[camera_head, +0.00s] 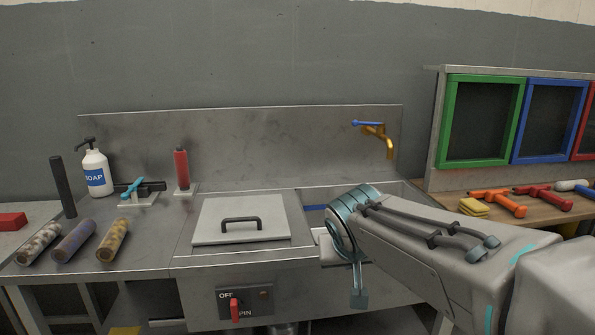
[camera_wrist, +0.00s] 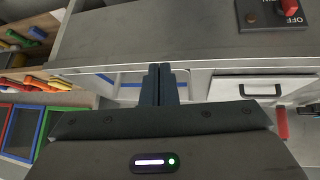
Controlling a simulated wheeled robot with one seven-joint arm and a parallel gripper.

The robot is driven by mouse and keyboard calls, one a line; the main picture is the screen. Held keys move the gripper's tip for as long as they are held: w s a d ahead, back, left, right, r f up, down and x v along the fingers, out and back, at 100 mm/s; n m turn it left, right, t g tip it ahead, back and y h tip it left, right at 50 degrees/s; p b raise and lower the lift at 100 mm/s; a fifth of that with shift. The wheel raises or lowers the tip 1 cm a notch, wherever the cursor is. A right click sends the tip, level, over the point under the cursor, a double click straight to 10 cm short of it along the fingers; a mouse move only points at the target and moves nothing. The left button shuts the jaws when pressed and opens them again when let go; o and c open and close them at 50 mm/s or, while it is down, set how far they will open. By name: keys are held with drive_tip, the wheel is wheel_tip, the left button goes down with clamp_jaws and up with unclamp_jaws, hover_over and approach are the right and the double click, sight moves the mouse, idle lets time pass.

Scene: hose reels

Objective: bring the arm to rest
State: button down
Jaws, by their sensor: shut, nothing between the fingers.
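My arm reaches in from the right in the head view and ends over the front right of the steel sink bench (camera_head: 180,262). The right part of the sink opening is partly hidden behind my arm in the head view.
A lidded basin (camera_head: 240,220) is left of my arm. A brass tap (camera_head: 376,135) stands behind. A switch panel (camera_head: 245,302) is on the bench front. A soap bottle (camera_head: 95,172) and several rolls (camera_head: 74,241) are left. A wooden counter (camera_head: 540,209) with colored tools is right.

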drive_tip(key=s+d+r+g+p, duration=0.2)
drive_tip(key=s+p, duration=0.5)
drive_tip(key=s, duration=0.1)
drive_tip(key=s+d+r+g+y+p, duration=0.1)
drive_tip(key=s+d+r+g+p, duration=0.1)
drive_tip(key=s+p, duration=0.5)
drive_tip(key=shift+s+d+r+m, duration=0.3)
drive_tip(key=shift+s+d+r, duration=0.2)
drive_tip(key=shift+s, duration=0.5)
drive_tip(key=shift+r, duration=0.1)
